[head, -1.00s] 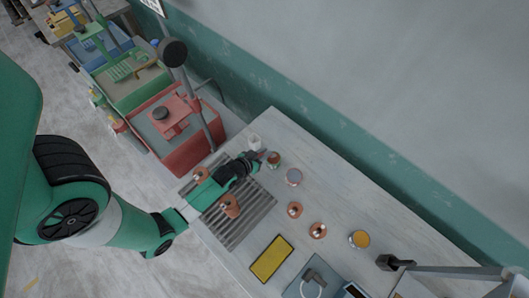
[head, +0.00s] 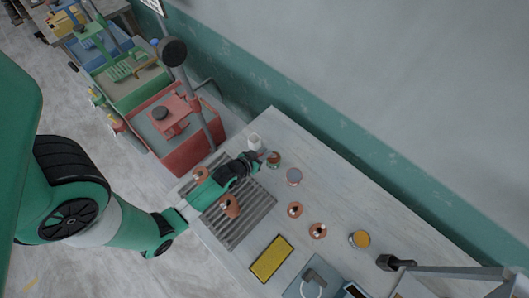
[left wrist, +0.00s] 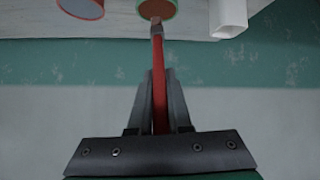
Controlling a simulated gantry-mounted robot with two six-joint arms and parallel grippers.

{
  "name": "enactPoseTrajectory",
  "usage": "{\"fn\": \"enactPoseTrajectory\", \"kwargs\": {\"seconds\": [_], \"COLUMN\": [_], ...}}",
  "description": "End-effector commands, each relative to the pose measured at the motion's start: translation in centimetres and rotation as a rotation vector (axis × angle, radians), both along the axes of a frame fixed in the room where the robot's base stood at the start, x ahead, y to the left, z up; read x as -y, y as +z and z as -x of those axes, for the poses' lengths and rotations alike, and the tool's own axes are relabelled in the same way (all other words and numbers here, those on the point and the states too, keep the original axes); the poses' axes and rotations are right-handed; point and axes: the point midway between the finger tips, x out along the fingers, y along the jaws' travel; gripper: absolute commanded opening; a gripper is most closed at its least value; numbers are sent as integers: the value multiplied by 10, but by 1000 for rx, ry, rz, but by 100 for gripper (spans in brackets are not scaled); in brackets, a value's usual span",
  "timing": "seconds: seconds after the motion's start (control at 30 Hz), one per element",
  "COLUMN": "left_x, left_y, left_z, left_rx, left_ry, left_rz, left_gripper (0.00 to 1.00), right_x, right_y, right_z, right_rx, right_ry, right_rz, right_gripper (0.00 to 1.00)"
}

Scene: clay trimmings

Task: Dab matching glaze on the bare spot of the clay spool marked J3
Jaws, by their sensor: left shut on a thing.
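My left gripper (head: 256,160) is shut on a red-handled brush (left wrist: 159,85). Clay spools stand at the rack (head: 201,174), (head: 230,205) and on the bare table (head: 295,210), (head: 318,231). No J3 mark or bare spot is readable. My right gripper is not in view.
A red-rimmed pot (head: 294,176) stands beside the green one, and a yellow-filled pot (head: 360,239) farther right. A white square container (head: 254,141) is at the table's far edge. A slatted rack (head: 240,228) lies under my arm; a yellow tray (head: 270,258) is nearer.

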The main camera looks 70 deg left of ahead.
Motion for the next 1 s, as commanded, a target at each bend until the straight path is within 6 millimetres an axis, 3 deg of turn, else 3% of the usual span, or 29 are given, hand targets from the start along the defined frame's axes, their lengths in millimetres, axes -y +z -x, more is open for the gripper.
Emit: {"fn": "enactPoseTrajectory", "kwargs": {"seconds": [1.0], "left_x": [0], "left_y": [-8], "left_z": [0], "left_rx": [-2], "left_ry": [0], "left_rz": [1], "left_gripper": [0], "right_x": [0], "right_y": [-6], "right_z": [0], "right_rx": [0], "right_ry": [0], "right_rz": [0], "right_gripper": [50]}}
